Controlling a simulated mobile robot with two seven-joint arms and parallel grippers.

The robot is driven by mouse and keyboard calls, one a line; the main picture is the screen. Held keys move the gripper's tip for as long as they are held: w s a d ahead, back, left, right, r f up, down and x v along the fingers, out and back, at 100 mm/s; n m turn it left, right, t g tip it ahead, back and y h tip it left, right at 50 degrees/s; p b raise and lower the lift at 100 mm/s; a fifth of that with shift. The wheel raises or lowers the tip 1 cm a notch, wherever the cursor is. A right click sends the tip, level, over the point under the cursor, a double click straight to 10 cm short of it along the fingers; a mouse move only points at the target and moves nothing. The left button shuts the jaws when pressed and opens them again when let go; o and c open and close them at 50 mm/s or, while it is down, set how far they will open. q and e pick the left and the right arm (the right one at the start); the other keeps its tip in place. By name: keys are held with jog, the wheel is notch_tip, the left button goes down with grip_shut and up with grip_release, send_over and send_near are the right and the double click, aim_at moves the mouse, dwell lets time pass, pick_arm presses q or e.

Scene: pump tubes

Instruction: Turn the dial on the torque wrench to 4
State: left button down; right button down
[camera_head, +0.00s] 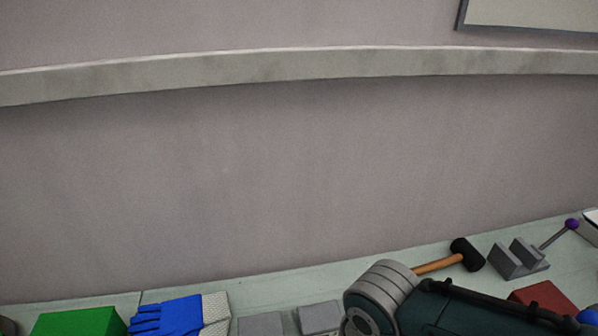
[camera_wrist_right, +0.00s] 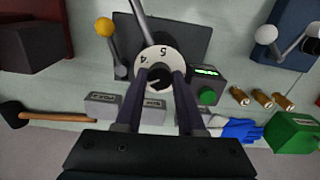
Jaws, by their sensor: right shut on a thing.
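The white dial (camera_wrist_right: 160,56) of the torque wrench shows in the right wrist view, with the digits 5 and 4 legible near its upper edge. The 5 is near the top and the 4 is to its left. A black knob (camera_wrist_right: 160,82) sits at its centre. A grey shaft (camera_wrist_right: 139,18) runs up and away from the dial. My right gripper (camera_wrist_right: 161,80) is shut on the knob, one finger on each side. The fingers hide the lower dial markings. The dial is not visible in the head view. My left gripper is in neither view.
An orange-handled mallet (camera_head: 437,265) lies at the back of the bench, near a grey block with a purple-knobbed lever (camera_head: 519,258). Blue gloves (camera_head: 166,318) and a green box (camera_head: 80,323) lie at left. A green-buttoned device (camera_wrist_right: 207,88) stands right of the dial.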

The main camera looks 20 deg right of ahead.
jog(key=m+p, duration=0.1)
jog(key=m, duration=0.4)
jog(key=shift+m, duration=0.3)
jog(key=m, duration=0.3)
jog(key=shift+p, duration=0.35)
jog(key=shift+m, duration=1.8)
jog(key=c, duration=0.5)
grip_release()
jog(key=shift+r, duration=0.1)
